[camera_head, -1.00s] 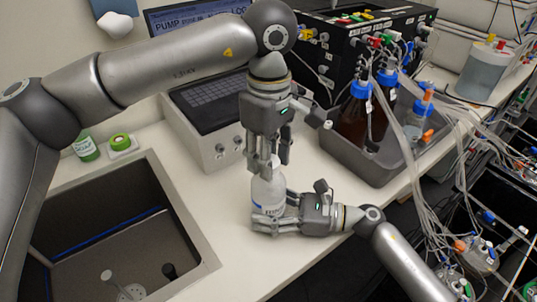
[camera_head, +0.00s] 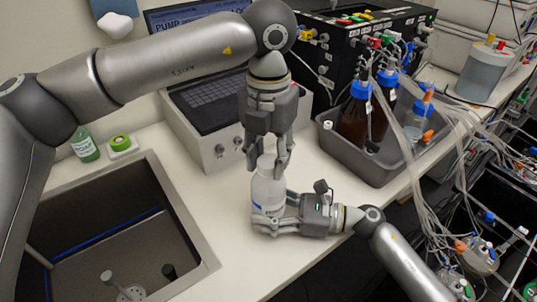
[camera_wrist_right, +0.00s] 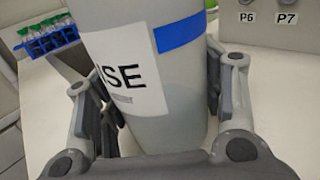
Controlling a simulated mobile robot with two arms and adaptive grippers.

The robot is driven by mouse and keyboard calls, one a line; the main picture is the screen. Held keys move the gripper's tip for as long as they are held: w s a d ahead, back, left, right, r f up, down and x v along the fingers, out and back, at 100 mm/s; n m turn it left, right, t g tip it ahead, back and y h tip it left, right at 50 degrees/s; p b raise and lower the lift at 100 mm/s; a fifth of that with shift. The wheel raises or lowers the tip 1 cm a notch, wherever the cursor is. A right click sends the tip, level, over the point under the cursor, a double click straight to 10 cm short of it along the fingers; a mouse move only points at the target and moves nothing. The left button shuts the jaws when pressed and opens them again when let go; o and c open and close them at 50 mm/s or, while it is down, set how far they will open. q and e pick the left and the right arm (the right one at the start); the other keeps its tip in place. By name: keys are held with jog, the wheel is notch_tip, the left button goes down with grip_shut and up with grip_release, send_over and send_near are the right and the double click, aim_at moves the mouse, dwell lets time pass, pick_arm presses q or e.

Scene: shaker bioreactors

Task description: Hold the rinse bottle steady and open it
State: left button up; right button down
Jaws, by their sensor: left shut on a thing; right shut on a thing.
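The rinse bottle (camera_head: 268,191) is white and stands on the counter in the middle of the head view. In the right wrist view its body (camera_wrist_right: 150,85) fills the middle, with a label reading "ISE" and a blue band. My right gripper (camera_head: 268,224) is shut around the lower body, a finger on each side. My left gripper (camera_head: 267,167) points down from above and is shut on the bottle's cap at the top. The fingers hide most of the cap, so I cannot tell whether it is loose on the neck.
A sink (camera_head: 115,235) lies at left front. A laptop (camera_head: 210,105) on a grey box stands behind the bottle. A grey tray (camera_head: 385,172) with blue-capped bottles and tubing is at right. A green-capped bottle (camera_head: 84,150) and green roll (camera_head: 121,142) stand behind the sink.

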pick_arm(q)
jog(key=n, duration=0.3)
jog(key=shift+n, duration=0.3)
jog(key=n, duration=0.8)
jog(key=shift+n, duration=0.4)
jog(key=n, duration=0.4)
jog(key=shift+r, duration=0.25)
jog(key=shift+r, duration=0.9)
jog(key=shift+r, duration=0.1)
